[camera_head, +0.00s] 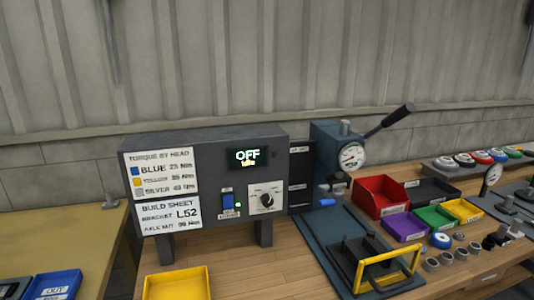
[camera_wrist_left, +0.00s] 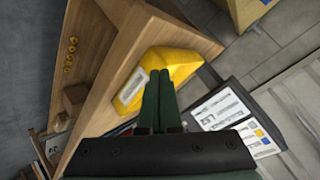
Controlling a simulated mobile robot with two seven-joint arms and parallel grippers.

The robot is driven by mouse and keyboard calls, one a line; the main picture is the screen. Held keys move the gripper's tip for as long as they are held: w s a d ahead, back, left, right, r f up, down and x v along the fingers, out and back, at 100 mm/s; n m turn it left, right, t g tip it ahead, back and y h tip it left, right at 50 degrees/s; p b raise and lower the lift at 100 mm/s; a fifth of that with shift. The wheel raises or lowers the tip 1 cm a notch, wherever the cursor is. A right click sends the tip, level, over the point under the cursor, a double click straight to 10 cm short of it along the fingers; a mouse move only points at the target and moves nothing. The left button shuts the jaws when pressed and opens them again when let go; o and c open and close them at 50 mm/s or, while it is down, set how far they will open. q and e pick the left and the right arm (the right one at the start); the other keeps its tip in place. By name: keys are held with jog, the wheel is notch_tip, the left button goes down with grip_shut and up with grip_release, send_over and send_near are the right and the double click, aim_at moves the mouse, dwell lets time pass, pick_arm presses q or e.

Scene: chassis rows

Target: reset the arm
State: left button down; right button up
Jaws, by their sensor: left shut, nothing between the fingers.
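My left gripper (camera_wrist_left: 159,80) shows in the left wrist view as two dark green fingers lying side by side, shut and empty. Its fingertips overlap a yellow bin (camera_wrist_left: 180,62) with a white label in the picture; I cannot tell how far apart they are. Neither arm nor gripper shows in the head view. My right gripper is in no view.
In the head view a grey control box (camera_head: 216,152) with an OFF display stands on the wooden bench. A yellow bin (camera_head: 177,284) is in front. To the right are a lever press (camera_head: 351,155), a yellow-handled fixture (camera_head: 388,262) and a red bin (camera_head: 380,194).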

pick_arm(q)
jog(key=s+d+f+n+g+h, duration=0.1)
jog(key=s+d+f+n+g, duration=0.25)
jog(key=s, duration=0.35)
jog(key=s+d+f+n+g, duration=0.2)
jog(key=s+f+g, duration=0.15)
jog(key=s, duration=0.35)
jog(key=w+d+f+t+h+p, duration=0.2)
jog(key=w+d+f+t+p, duration=0.1)
jog(key=w+d+f+t, duration=0.1)
jog(key=shift+f+t, duration=0.6)
jog(key=shift+f, duration=0.75)
jog(key=shift+w, duration=0.1)
jog(key=shift+a, duration=0.15)
